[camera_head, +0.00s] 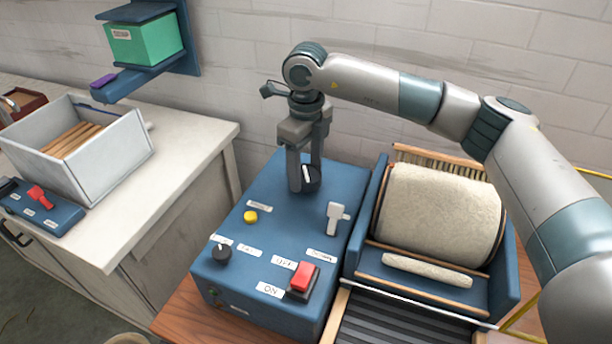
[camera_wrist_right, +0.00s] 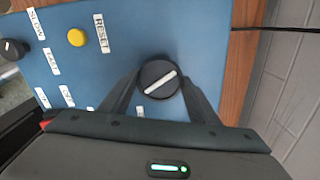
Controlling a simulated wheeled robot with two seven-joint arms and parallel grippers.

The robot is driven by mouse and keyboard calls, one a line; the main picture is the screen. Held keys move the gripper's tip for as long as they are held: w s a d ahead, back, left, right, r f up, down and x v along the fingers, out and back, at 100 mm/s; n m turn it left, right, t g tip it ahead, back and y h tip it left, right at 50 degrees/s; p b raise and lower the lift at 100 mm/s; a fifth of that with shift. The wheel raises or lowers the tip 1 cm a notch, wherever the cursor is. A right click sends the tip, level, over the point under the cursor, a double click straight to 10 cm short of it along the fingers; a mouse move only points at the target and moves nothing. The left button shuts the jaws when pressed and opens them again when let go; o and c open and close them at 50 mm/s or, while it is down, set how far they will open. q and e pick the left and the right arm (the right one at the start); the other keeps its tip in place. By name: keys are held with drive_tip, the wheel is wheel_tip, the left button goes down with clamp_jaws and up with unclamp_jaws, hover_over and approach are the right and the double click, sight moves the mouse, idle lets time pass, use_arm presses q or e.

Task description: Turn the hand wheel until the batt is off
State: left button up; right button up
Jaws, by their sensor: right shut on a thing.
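My right gripper (camera_head: 304,180) reaches down from above onto the back of the blue control box (camera_head: 262,200). It is shut on a black round knob (camera_head: 312,180) with a white pointer line. In the right wrist view the knob (camera_wrist_right: 158,79) sits between the two fingers, its line tilted. A cream wool batt (camera_head: 440,212) covers the drum of the carding machine at the right. A smaller pale roll of wool (camera_head: 427,270) lies in front of the drum. I cannot make out a hand wheel for sure. My left gripper is out of view.
A white bin (camera_head: 115,160) stands on the left counter. A green box (camera_head: 145,40) sits on a wall shelf.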

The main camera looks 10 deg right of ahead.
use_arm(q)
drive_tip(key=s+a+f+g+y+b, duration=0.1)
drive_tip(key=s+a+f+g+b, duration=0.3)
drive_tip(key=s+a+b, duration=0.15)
use_arm(e)
drive_tip(key=n, duration=0.5)
drive_tip(key=shift+f+n, duration=0.15)
drive_tip(key=shift+n, duration=0.15)
drive_tip(key=n+b, duration=0.3)
drive_tip(key=n, duration=0.1)
drive_tip(key=n+b, duration=0.2)
drive_tip(key=n, duration=0.3)
drive_tip(key=shift+n, duration=0.3)
drive_tip(key=n, duration=0.2)
drive_tip(key=shift+r+n+b, duration=0.2)
drive_tip(key=shift+n+b, duration=0.1)
drive_tip(key=shift+b, duration=0.05)
drive_tip(key=n, duration=0.2)
drive_tip(key=shift+n, duration=0.4)
drive_tip(key=n, duration=0.3)
drive_tip(key=shift+b, duration=0.4)
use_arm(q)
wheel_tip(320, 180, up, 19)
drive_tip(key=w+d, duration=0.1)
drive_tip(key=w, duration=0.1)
use_arm(e)
drive_tip(key=shift+n, duration=1.4)
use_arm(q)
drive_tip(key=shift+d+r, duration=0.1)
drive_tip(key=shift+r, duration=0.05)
